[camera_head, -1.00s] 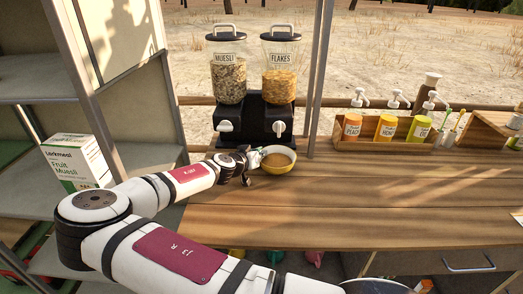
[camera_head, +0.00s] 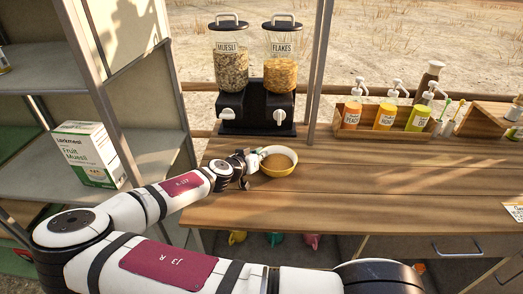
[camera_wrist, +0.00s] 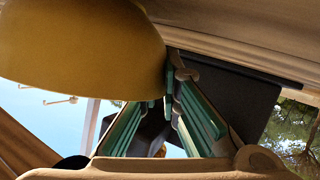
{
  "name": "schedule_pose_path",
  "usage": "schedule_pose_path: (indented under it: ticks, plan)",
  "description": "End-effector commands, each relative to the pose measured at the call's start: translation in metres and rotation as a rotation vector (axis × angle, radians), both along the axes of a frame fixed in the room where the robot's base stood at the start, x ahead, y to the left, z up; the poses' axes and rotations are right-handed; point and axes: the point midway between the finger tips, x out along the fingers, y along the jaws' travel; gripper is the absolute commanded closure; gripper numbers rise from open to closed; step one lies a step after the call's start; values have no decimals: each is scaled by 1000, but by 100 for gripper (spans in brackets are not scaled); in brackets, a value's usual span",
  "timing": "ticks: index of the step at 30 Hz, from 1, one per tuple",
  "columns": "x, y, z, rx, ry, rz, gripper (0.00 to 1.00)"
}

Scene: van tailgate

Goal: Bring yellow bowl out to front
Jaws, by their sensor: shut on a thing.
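The yellow bowl (camera_head: 270,169) is on or just above the wooden counter, in front of the cereal dispensers, with brown contents inside. My gripper (camera_head: 249,164) is at the bowl's left side, shut on its rim. In the wrist view the bowl (camera_wrist: 85,45) fills the upper left, and my gripper's green-lined fingers (camera_wrist: 168,95) meet its edge. Whether the bowl touches the counter cannot be told.
The muesli dispenser (camera_head: 229,65) and flakes dispenser (camera_head: 281,65) stand behind the bowl. A pump-bottle rack (camera_head: 372,134) is at the back right. A muesli box (camera_head: 88,153) stands on the left shelf. The counter (camera_head: 370,195) is clear in front and to the right.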

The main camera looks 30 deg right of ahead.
Motion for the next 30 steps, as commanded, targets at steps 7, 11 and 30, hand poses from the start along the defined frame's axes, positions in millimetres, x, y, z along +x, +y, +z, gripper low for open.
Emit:
schedule_pose_path:
  ticks: [7, 11, 30]
  plan:
    - [-17, 12, 1, 0, 0, 1, 100]
    - [-26, 18, 1, 0, 1, 1, 100]
    - [-50, 34, 0, 0, -1, 0, 100]
